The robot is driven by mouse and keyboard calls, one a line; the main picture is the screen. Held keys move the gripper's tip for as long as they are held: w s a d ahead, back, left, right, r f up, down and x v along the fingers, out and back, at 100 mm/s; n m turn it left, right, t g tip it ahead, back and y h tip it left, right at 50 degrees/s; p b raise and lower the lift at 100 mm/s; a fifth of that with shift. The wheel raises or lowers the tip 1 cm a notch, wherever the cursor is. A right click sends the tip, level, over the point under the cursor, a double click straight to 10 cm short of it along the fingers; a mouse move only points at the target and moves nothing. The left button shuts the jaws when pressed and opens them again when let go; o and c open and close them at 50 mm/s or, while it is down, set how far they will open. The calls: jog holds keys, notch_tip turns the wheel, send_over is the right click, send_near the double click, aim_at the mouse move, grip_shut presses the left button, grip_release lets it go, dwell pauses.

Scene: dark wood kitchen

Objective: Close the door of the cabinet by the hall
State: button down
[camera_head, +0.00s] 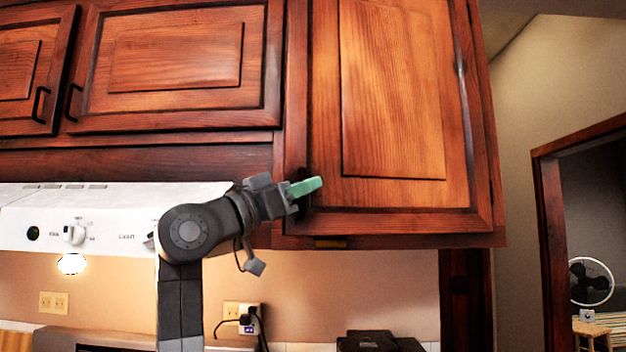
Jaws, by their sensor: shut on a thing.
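The cabinet by the hall has a tall reddish-brown wood door (400,110) with a lighter raised panel, at the upper right of the head view. The door looks shut or nearly shut; I cannot tell whether a small gap remains. Its dark handle (303,200) is at the lower left of the door, mostly hidden by my gripper. My gripper (307,187), with green fingertips, comes in from the left and is shut on the handle.
Two more cabinet doors (175,60) with black handles hang to the left, above a white range hood (90,215). A dark appliance (378,341) stands below on the counter. A doorway (545,220) opens at the right, with a fan (590,282) beyond it.

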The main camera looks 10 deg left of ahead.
jog(key=shift+w+a, duration=0.2)
jog(key=shift+w, duration=0.15)
jog(key=c, duration=1.8)
grip_release()
jog(key=shift+s+a+f, duration=0.1)
jog(key=shift+s+f, duration=0.05)
jog(key=b+v, duration=0.3)
jog(key=v, duration=1)
jog(key=shift+s+a, duration=0.1)
jog(key=shift+s, duration=0.1)
